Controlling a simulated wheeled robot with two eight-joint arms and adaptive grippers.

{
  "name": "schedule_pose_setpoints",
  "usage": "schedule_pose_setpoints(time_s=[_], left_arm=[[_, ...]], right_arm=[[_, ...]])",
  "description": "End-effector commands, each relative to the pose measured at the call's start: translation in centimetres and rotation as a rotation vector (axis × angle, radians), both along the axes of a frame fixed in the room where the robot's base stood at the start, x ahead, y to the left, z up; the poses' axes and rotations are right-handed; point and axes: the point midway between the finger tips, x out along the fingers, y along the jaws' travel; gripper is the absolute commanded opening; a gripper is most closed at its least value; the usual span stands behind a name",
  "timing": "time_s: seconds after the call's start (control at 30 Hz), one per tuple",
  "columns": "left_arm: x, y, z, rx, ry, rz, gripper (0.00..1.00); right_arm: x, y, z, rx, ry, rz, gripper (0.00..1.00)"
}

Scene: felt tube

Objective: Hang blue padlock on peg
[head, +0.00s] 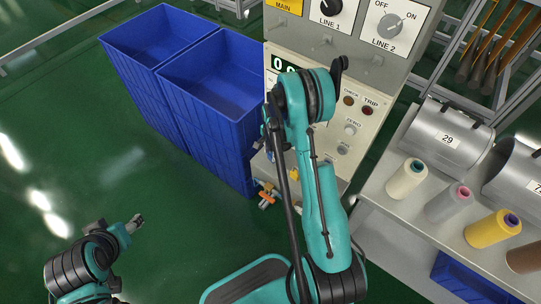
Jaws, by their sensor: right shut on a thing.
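My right arm rises through the middle of the view, and its upper joints cover part of the control cabinet. My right gripper (341,66) shows only as a small dark part beside the teal joint, in front of the panel. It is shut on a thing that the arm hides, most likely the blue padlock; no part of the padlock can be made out. A short grey peg (376,60) sticks out of the panel below the LINE 2 switch. I cannot tell the gap between gripper and peg. My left gripper (136,221) is low at the left, far from the panel, with its fingers unclear.
The control cabinet (282,48) has switches, a display and buttons. Blue crates (205,125) stand to its left. A grey bench (375,190) at right carries thread cones (405,180) and metal bins (445,135). The green floor at left is clear.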

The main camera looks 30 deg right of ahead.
Motion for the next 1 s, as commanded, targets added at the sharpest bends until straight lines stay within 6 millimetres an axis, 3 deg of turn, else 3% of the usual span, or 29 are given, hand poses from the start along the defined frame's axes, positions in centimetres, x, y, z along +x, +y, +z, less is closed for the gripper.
schedule_pose_setpoints(time_s=[0.07, 0.47, 0.5, 0.57, 0.87, 1.0], left_arm=[[0.0, 0.0, -1.4, 0.000, 0.000, 0.000, 0.56], [0.0, 0.0, -1.1, 0.000, 0.000, 0.000, 0.56], [0.0, 0.0, -1.1, 0.000, 0.000, 0.000, 0.56], [0.0, 0.0, -1.1, 0.000, 0.000, 0.000, 0.56], [0.0, 0.0, -1.2, 0.000, 0.000, 0.000, 0.56], [0.0, 0.0, -0.5, 0.000, 0.000, 0.000, 0.56]], right_arm=[[0.3, 0.1, -1.5, 0.000, 0.000, 0.001, 0.02], [0.3, 0.1, -1.6, 0.000, 0.000, 0.000, 0.02], [0.3, 0.1, -1.6, 0.000, 0.000, 0.000, 0.43], [0.3, 0.1, -1.6, 0.000, 0.000, 0.000, 0.57], [0.3, 0.1, -1.7, 0.000, 0.000, 0.001, 0.57], [0.2, 0.1, -0.3, 0.000, 0.000, 0.000, 0.57]])
